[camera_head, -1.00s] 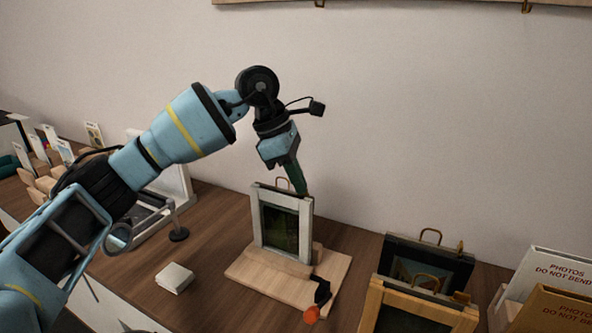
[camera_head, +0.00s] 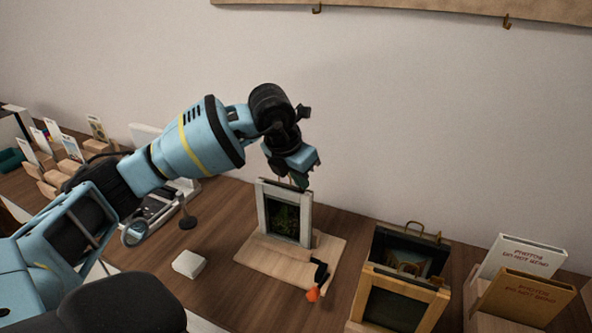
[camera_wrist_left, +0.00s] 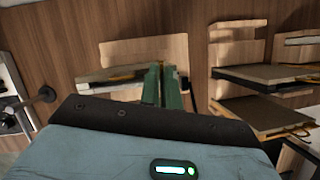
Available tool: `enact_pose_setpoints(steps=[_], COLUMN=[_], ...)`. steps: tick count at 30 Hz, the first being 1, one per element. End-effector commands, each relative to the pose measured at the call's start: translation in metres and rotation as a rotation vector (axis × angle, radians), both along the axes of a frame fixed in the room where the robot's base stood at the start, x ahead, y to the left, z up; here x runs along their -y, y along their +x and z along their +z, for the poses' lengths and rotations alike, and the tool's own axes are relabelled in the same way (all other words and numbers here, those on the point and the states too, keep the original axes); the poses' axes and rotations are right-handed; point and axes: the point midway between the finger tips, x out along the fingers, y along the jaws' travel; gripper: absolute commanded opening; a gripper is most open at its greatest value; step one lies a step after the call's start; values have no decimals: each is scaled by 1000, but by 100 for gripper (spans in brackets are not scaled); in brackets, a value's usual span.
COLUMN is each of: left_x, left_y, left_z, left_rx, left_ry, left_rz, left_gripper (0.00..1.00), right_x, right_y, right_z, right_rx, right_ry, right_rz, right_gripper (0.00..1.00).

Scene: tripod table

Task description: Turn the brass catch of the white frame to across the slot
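The white frame (camera_head: 307,222) stands upright with a dark pane in a pale wooden stand (camera_head: 333,250). Its top edge also shows in the left wrist view (camera_wrist_left: 105,76). My left gripper (camera_head: 299,182) points down at the frame's top, towards its right corner. In the left wrist view its two green fingers (camera_wrist_left: 162,68) reach the frame's top edge and sit close together. I cannot tell whether they are closed on anything. The brass catch cannot be made out; the fingers may hide it. My right gripper is not in view.
A black frame (camera_head: 440,246) and a wooden frame (camera_head: 437,303) stand to the right, with photo envelopes (camera_head: 527,252) beyond. An orange-tipped clamp (camera_head: 313,294) is at the stand's front. A white block (camera_head: 189,263) and a magnifier (camera_head: 134,233) are to the left.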

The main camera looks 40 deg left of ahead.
Motion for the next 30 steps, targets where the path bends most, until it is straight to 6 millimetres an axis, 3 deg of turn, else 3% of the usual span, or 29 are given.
enact_pose_setpoints(steps=[12, 30], left_x=[3, 4], left_y=[0, 0], left_z=[3, 0], left_rx=[3, 0], left_ry=[-2, -1], left_rz=[267, 344], left_gripper=[0, 0], right_x=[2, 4], right_y=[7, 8], right_z=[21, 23], right_rx=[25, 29], right_ry=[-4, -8], right_rz=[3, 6], right_gripper=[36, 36])
